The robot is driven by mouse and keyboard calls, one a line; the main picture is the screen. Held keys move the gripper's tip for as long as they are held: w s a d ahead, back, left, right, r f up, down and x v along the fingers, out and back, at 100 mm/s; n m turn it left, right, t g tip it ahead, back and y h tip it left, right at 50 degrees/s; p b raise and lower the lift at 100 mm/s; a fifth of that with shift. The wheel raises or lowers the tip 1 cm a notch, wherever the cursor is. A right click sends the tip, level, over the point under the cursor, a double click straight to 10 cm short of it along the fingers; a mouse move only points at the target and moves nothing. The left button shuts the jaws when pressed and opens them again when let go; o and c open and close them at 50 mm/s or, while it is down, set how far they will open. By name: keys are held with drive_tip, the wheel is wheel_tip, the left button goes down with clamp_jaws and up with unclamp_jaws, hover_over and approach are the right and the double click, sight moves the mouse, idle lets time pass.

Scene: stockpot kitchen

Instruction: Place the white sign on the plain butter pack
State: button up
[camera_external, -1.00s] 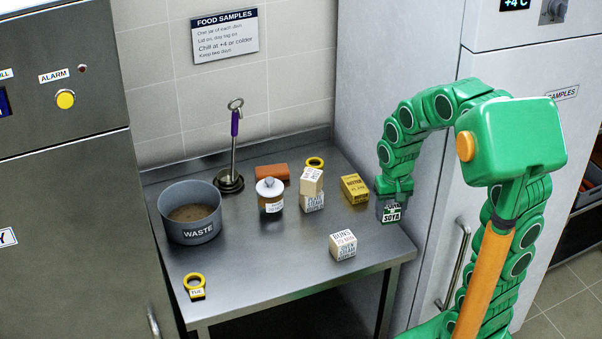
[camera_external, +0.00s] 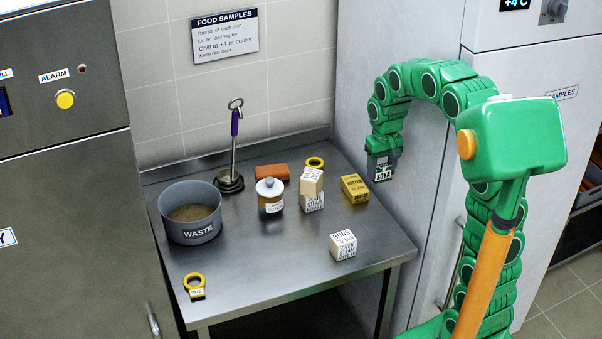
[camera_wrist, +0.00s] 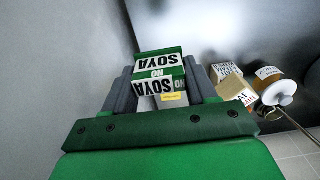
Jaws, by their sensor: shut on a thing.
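My gripper (camera_external: 383,157) is shut on a small block-like sign (camera_external: 382,170) with white faces lettered NO SOYA; green edges show on it in the wrist view (camera_wrist: 158,66). The gripper's fingers flank the sign there. It hangs in the air at the right of the table, beside the white cabinet. The yellow butter pack (camera_external: 354,191) lies on the table to the left of and below the sign, apart from it. I cannot tell whether this is the plain one. In the wrist view a small yellow patch shows just below the sign; I cannot tell what it is.
A BUNS box (camera_external: 343,245), WASTE pot (camera_external: 190,213) and tagged ring (camera_external: 195,286) are elsewhere. The front middle is clear.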

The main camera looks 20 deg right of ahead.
drive_tip(key=shift+w+d, duration=0.2)
drive_tip(key=shift+w, duration=0.3)
hover_over(355, 183)
drive_tip(key=f, duration=0.8)
drive_tip(key=shift+s+f, duration=0.25)
drive_tip(key=shift+s, duration=0.15)
drive_tip(key=shift+w+f, duration=0.5)
drive_tip(key=shift+f, duration=1.65)
drive_tip(key=shift+f, duration=0.1)
drive_tip(key=o, duration=1)
drive_tip(key=shift+o, duration=0.2)
